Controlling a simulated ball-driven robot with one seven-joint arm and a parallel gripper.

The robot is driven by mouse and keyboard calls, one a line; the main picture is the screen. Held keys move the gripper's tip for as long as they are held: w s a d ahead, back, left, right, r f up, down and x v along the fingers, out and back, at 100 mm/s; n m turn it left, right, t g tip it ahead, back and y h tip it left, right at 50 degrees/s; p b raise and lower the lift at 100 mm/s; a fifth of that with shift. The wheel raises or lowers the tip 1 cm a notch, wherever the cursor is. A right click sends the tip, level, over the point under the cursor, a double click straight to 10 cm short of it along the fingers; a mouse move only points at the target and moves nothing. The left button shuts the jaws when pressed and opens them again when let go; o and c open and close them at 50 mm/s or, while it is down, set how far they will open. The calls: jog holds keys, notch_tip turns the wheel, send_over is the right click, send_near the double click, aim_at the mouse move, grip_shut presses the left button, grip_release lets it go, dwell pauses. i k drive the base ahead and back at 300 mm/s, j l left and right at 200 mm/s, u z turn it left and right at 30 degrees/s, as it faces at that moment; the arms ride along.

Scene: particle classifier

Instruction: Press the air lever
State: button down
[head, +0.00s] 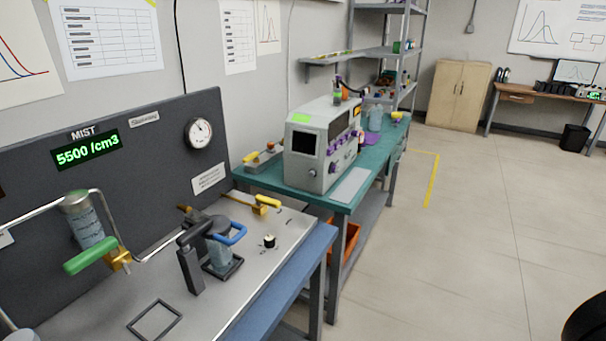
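No lever carries a readable air label, so I cannot tell for sure which one is the air lever. A yellow lever (266,203) lies at the back right of the steel bench top. A green handle (90,256) sits on a brass valve under a clear vessel (85,222) at the left. A dark grey post with a bar (190,268) stands mid-bench beside a clear jar (220,256) with a blue handle (230,234). My gripper is not in view.
The steel bench (250,280) has a dark panel (150,120) behind it, with a mist display (87,150) reading 5500 /cm3 and a dial gauge (199,133). A small black knob (269,241) stands near the front edge. A grey instrument (318,150) sits on the teal table (270,178).

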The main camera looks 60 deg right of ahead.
aim_at(260, 199)
jog(key=l, duration=2.5)
jog(key=i, duration=0.05)
